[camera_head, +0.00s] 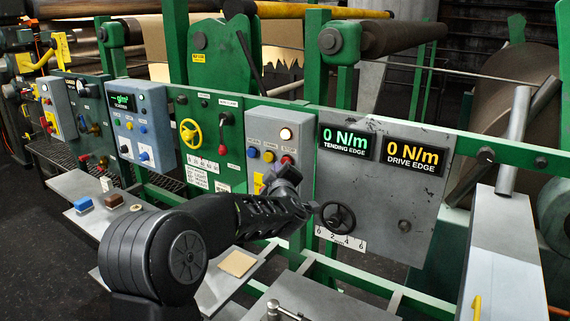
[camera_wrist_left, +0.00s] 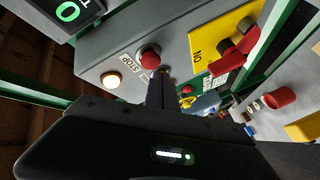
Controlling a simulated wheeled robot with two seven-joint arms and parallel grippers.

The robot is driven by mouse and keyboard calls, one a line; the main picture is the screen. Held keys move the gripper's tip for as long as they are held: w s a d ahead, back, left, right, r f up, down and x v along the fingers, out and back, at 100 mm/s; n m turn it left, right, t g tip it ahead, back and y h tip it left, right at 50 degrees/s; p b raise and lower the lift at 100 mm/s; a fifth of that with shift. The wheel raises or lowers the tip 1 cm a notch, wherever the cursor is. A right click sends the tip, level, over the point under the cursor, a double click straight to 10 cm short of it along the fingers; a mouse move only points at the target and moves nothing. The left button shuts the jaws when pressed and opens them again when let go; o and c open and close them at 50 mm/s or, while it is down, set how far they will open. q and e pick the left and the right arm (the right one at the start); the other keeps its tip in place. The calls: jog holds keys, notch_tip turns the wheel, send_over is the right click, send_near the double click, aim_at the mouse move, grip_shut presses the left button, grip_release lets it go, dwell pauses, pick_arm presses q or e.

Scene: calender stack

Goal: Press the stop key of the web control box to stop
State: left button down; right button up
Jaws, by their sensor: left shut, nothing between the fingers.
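The grey web control box (camera_head: 274,122) stands at the middle of the head view, with a lit lamp (camera_head: 286,134) above a row of blue, yellow and red keys. The red stop key (camera_head: 287,160) is the rightmost of the row. In the left wrist view the stop key (camera_wrist_left: 149,57) shows beside its STOP label (camera_wrist_left: 131,62). My left gripper (camera_head: 288,174) is shut and empty, just below the stop key. Its fingertips also show in the wrist view (camera_wrist_left: 160,76), close to the key; I cannot tell whether they touch. My right gripper is not in view.
A yellow plate with a red switch (camera_wrist_left: 236,42) is on the same box. A black handwheel (camera_head: 337,217) and a panel with two torque displays (camera_head: 382,152) lie to the right. A yellow handwheel (camera_head: 190,133) and another control box (camera_head: 142,128) are to the left.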

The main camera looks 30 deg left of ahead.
pick_arm(q)
jog(key=shift+w, duration=0.1)
dwell(0.4)
jog(key=shift+w, duration=0.3)
jog(key=shift+w, duration=0.5)
dwell(0.7)
jog(key=shift+s, duration=0.1)
dwell(0.3)
jog(key=shift+s, duration=0.8)
jog(key=shift+s+b, duration=0.1)
jog(key=shift+b, duration=0.2)
jog(key=shift+s+b, duration=0.75)
jog(key=shift+s, duration=1.7)
